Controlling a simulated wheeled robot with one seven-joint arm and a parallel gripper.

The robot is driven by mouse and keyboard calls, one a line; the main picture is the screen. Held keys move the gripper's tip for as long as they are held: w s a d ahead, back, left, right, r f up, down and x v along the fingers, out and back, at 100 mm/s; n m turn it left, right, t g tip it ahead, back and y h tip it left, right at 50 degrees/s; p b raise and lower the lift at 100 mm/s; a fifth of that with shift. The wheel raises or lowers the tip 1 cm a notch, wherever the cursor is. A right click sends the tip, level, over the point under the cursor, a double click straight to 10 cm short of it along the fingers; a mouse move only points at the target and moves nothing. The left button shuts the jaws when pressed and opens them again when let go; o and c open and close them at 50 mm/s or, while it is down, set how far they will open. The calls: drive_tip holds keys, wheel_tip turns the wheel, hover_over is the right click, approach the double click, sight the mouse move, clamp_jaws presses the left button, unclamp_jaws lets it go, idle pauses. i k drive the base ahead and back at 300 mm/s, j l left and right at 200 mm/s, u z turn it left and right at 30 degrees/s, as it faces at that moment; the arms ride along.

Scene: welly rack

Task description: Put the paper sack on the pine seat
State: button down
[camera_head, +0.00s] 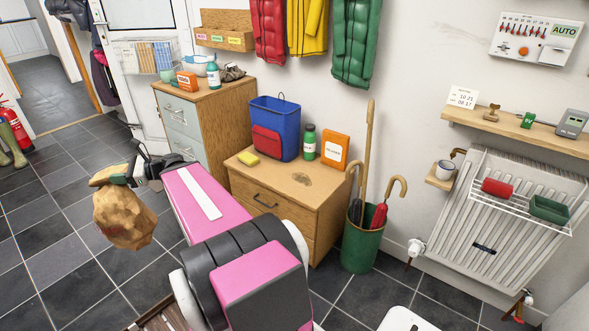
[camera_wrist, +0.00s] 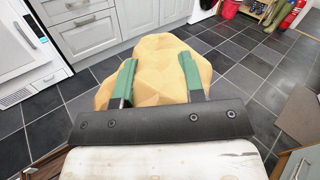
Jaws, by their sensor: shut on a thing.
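The paper sack (camera_head: 124,216) is brown and crumpled. It hangs from my gripper (camera_head: 128,176) above the dark tiled floor, left of the wooden drawer chest. In the wrist view the sack (camera_wrist: 160,62) bulges beyond both green fingertips, with my gripper (camera_wrist: 157,82) shut on it. The sack's underside is hidden in the wrist view. I cannot make out a pine seat in either view.
A low drawer chest (camera_head: 310,205) holds a blue bag, bottle, orange box and yellow sponge. A green umbrella stand (camera_head: 362,243) and radiator (camera_head: 500,205) are to the right. Brown slats (camera_head: 160,315) show at the bottom. Floor around the sack is clear.

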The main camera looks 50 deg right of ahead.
sight(296, 182)
drive_tip(key=k+l, duration=0.5)
drive_tip(key=k, duration=0.15)
drive_tip(key=k+l, duration=0.55)
drive_tip(key=k, duration=0.05)
